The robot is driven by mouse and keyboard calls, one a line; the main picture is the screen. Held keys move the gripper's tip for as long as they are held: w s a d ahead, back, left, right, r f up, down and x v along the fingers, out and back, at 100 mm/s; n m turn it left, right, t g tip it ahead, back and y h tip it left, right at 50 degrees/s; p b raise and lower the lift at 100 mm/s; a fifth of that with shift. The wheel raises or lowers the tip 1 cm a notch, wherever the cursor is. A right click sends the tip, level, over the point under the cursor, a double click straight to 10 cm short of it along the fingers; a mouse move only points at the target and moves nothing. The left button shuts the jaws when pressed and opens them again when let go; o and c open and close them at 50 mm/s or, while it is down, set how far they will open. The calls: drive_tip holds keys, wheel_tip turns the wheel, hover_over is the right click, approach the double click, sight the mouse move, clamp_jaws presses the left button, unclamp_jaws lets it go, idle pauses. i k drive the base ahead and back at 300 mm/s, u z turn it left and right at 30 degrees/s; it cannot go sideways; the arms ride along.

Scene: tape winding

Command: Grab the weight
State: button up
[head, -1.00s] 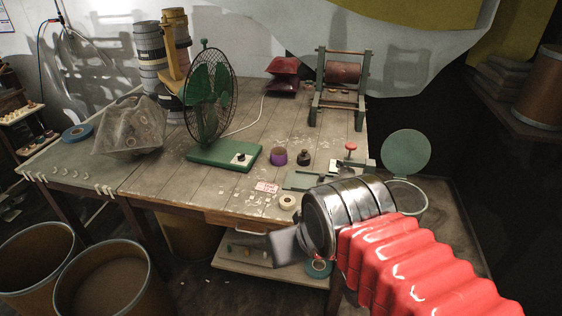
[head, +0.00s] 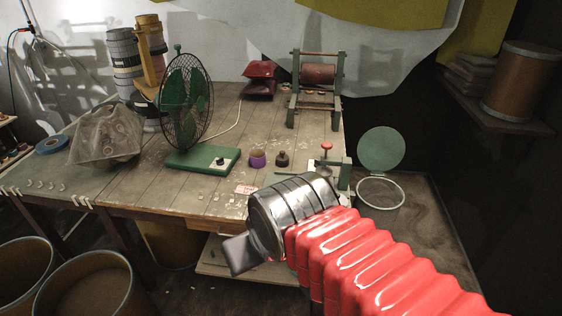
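A small dark knobbed object (head: 282,160), which looks like the weight, stands upright on the wooden table (head: 150,190), just right of a small purple cup-like thing (head: 257,158). My gripper (head: 240,256) is at the end of my red-sleeved arm, in front of and below the table's front edge in the picture. It is left of and nearer than the dark object, well apart from it. One grey finger-like part shows; the rest is hidden behind the metal wrist, so its opening is unclear.
A green fan (head: 200,158) stands left of the purple thing. A small device with a red knob (head: 327,148) and a round green lid (head: 381,149) are to the right. A roller frame (head: 316,88) stands behind. Open drums (head: 95,285) stand on the floor at lower left.

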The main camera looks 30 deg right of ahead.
sight(282, 160)
drive_tip(key=z, duration=0.05)
drive_tip(key=i, duration=1)
drive_tip(key=u, duration=0.05)
